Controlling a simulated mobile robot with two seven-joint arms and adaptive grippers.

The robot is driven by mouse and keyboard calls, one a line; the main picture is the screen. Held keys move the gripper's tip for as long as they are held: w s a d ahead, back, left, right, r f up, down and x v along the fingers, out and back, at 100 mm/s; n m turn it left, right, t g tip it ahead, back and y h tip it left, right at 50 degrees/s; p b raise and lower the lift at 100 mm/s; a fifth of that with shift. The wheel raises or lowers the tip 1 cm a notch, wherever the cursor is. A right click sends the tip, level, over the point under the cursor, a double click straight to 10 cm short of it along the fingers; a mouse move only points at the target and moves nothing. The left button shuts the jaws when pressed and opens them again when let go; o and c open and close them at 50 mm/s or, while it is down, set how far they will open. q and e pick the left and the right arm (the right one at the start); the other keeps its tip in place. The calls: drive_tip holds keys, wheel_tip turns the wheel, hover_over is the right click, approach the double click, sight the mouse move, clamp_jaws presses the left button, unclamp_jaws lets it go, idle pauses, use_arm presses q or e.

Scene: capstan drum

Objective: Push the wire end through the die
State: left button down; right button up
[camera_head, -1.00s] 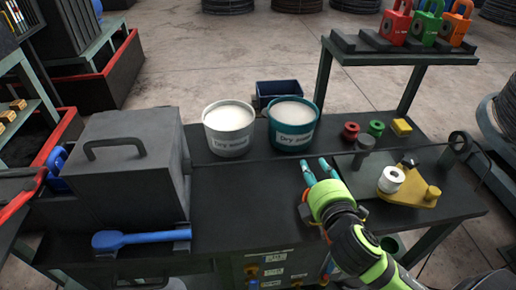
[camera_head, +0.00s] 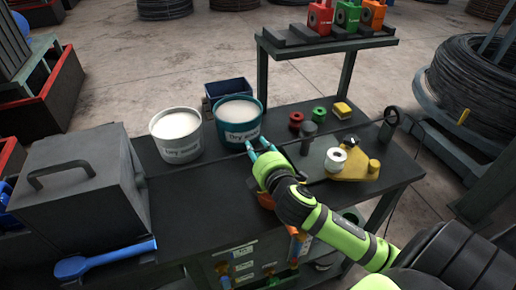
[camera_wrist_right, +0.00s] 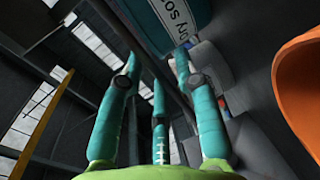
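My right gripper (camera_head: 257,146) reaches over the black bench just in front of the teal tub. Its teal fingers stand apart with nothing seen between them; they also show spread in the right wrist view (camera_wrist_right: 156,75). A thin dark line, apparently the wire (camera_head: 350,127), runs from near the gripper to a dark ring guide (camera_head: 391,116) at the bench's right edge. I cannot make out its end. A red ring (camera_head: 296,119) and a green ring (camera_head: 319,115), possibly dies, sit at the back right. I cannot tell which thing is the task's die. My left gripper is not in view.
The teal tub (camera_head: 241,133) and a white tub (camera_head: 178,151) stand at the back. A grey box (camera_head: 70,190) and a blue-handled tool (camera_head: 105,260) are at left. A yellow bracket (camera_head: 355,172) with a white spool (camera_head: 336,159) is at right. The bench middle is clear.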

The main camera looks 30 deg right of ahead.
sight(173, 172)
clamp_jaws()
drive_tip(key=shift+a, duration=0.1)
drive_tip(key=w+a, duration=0.1)
drive_tip(key=a, duration=0.6)
drive_tip(key=w+a, duration=0.2)
drive_tip(key=a, duration=0.5)
drive_tip(key=w+a, duration=0.2)
drive_tip(key=a, duration=0.5)
drive_tip(key=shift+p, duration=0.3)
drive_tip(key=shift+o, duration=2.1)
unclamp_jaws()
